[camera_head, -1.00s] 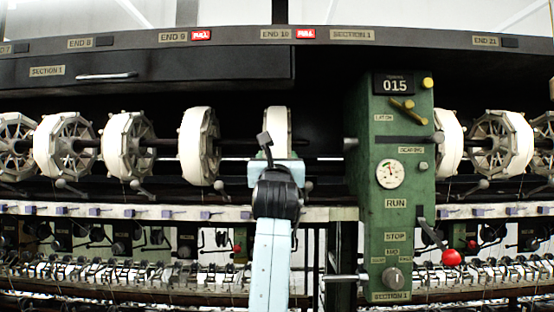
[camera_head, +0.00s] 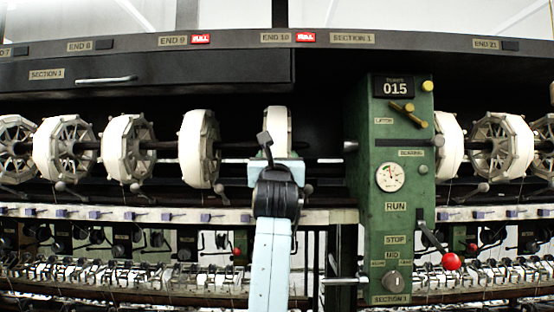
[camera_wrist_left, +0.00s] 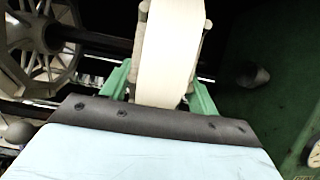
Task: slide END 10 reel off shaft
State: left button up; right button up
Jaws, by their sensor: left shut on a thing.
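The END 10 reel (camera_head: 277,122) is a white band on a pale frame, seen nearly edge-on below the END 10 label (camera_head: 276,37) with its lit red FULL tag. My left gripper (camera_head: 280,165) stands in front of it and hides its lower part. In the left wrist view the reel (camera_wrist_left: 170,50) is between the green fingers (camera_wrist_left: 163,92), which are shut on it. The dark shaft (camera_wrist_left: 95,40) runs in from the left to the reel's side. How far the shaft reaches into the reel is hidden. My right gripper is not in view.
The END 9 reel (camera_head: 199,148) hangs to the left, with a gap between. The green control column (camera_head: 367,220) with dial and red-knobbed lever (camera_head: 451,261) stands close on the right. A dark drawer front (camera_head: 150,72) is above; a pale rail (camera_head: 150,212) runs below.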

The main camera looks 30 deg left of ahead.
pick_arm(q)
jog(key=w+d+p, duration=0.1)
jog(key=w+d, duration=0.5)
jog(key=d, duration=0.5)
jog(key=shift+w+p, duration=0.3)
jog(key=shift+w, duration=0.05)
